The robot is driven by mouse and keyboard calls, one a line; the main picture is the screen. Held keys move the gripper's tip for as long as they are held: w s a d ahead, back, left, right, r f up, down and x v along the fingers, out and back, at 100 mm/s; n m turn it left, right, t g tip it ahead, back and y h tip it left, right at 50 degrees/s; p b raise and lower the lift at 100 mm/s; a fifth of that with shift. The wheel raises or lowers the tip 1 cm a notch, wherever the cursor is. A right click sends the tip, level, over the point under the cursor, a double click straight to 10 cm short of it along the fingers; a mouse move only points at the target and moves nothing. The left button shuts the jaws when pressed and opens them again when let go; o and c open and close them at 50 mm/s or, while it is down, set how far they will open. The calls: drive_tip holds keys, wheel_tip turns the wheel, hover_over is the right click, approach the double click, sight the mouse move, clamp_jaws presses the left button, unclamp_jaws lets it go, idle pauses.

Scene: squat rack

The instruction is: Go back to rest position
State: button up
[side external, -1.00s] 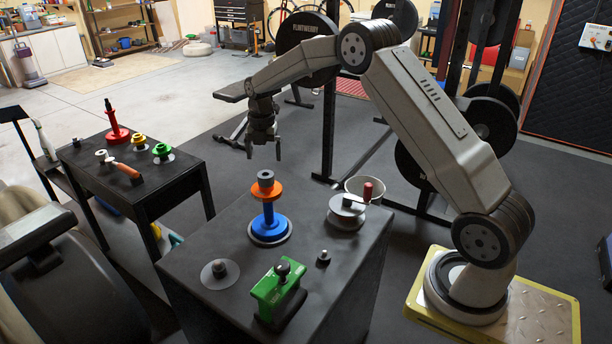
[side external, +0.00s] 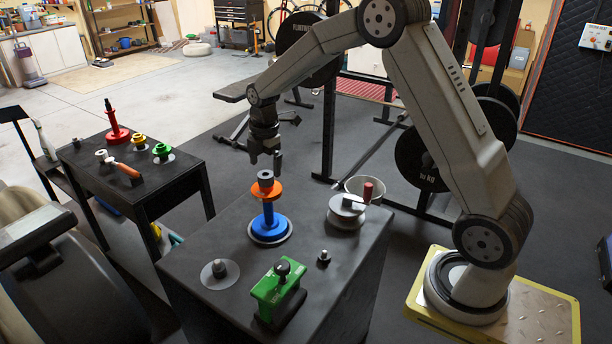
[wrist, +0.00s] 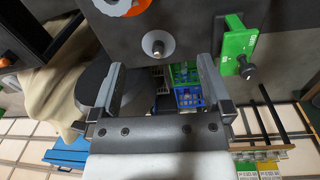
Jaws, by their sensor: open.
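My gripper (side external: 265,160) is open and empty in the side external view. It hangs above the back of the near black table, over the spindle with a blue base (side external: 269,228), an orange disc (side external: 266,190) and a grey ring (side external: 265,177) on top. A small gap shows between the fingertips and the ring. In the wrist view, my open gripper (wrist: 160,95) has nothing between its fingers, and part of an orange disc (wrist: 125,4) shows at the top edge.
A second table (side external: 165,186) stands left. A rack post (side external: 328,120) stands behind.

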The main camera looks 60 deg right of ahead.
drive_tip(key=s+a+m, duration=0.3)
drive_tip(key=s+m, duration=0.2)
drive_tip(key=s, duration=0.2)
drive_tip(key=s+a+m+t, duration=0.1)
drive_tip(key=s+a+m, duration=0.2)
drive_tip(key=s+m, duration=0.3)
drive_tip(key=s+a+f+m+t, duration=0.1)
drive_tip(key=s+a+m, duration=0.3)
drive_tip(key=s+m, duration=0.2)
drive_tip(key=shift+s, duration=1.1)
drive_tip(key=n+y, duration=0.2)
drive_tip(key=n, duration=0.7)
approach(265, 175)
drive_tip(key=shift+a+f, duration=0.45)
drive_tip(key=shift+f, duration=0.2)
drive_tip(key=shift+f, duration=0.1)
drive_tip(key=shift+x, duration=3.8)
